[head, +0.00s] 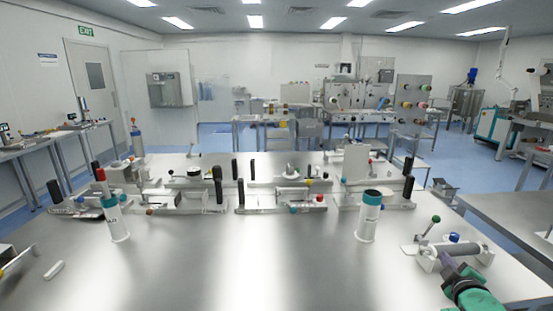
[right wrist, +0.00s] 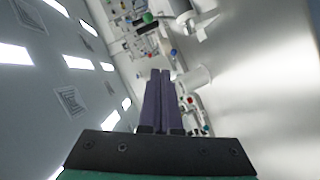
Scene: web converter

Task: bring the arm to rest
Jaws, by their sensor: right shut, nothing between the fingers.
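My right gripper (head: 447,262) comes in at the lower right of the head view, on a green arm. Its dark purple fingers are in front of a small fixture with a grey roller (head: 462,249); I cannot tell whether they touch it. In the right wrist view the two fingers of the right gripper (right wrist: 160,75) lie together, with nothing held between them. That view is tilted and shows ceiling lights on the left and the steel table on the right. My left gripper is not in view.
A steel table (head: 200,265) fills the foreground, its front middle bare. White bottles with teal collars stand at left (head: 117,222) and right (head: 367,220). A row of fixtures with black handles (head: 285,200) lies behind. A green-knobbed lever (head: 430,226) stands near the right gripper.

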